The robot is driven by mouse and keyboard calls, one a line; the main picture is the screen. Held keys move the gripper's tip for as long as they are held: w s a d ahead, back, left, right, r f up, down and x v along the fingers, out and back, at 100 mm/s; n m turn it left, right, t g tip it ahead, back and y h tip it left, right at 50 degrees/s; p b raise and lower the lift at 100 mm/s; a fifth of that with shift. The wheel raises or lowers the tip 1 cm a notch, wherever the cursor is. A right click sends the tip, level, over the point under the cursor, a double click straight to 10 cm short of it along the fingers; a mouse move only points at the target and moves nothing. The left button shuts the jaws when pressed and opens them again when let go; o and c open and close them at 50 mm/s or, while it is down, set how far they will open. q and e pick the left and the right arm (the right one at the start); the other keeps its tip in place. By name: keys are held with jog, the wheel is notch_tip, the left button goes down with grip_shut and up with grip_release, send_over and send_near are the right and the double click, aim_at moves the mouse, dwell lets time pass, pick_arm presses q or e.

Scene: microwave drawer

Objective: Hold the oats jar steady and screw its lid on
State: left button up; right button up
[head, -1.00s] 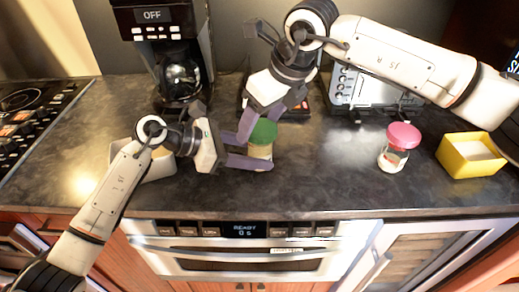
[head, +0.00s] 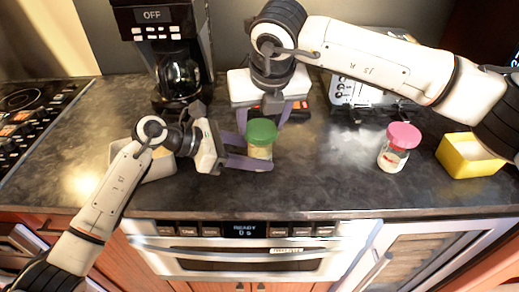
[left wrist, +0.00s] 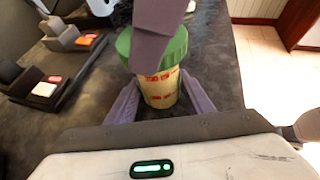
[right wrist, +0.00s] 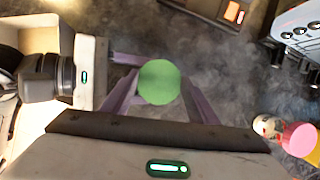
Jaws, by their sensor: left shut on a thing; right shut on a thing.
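The oats jar (head: 260,164) stands upright on the dark counter with its green lid (head: 262,131) on top. In the left wrist view the jar (left wrist: 159,92) shows pale contents and red print. My left gripper (head: 247,151) is shut on the jar's body from the left, low to the counter. My right gripper (head: 266,116) comes from above and behind and is shut on the lid. In the right wrist view the round lid (right wrist: 160,82) sits between the purple fingers and hides the jar. Whether the lid's thread is engaged cannot be told.
A jar with a pink lid (head: 401,136) and a yellow box (head: 469,156) stand to the right. A coffee maker (head: 178,55) stands behind left, and a pale container (head: 155,168) is behind my left arm. The counter front is clear.

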jog(key=m, duration=0.2)
jog(key=m+h, duration=0.1)
jog(key=m, duration=0.1)
jog(key=m+h, duration=0.1)
jog(key=m, duration=0.1)
jog(key=shift+s+a, duration=0.2)
jog(key=shift+a, duration=0.1)
jog(key=shift+c, duration=0.2)
jog(key=m, duration=0.2)
jog(key=m+h, duration=0.1)
jog(key=m, duration=0.1)
jog(key=m+g+h, duration=0.1)
jog(key=m, duration=0.1)
jog(key=shift+w+d, duration=0.1)
jog(key=shift+d, duration=0.15)
jog(key=o, duration=1.1)
jog(key=shift+d, duration=0.15)
jog(key=shift+c, duration=0.2)
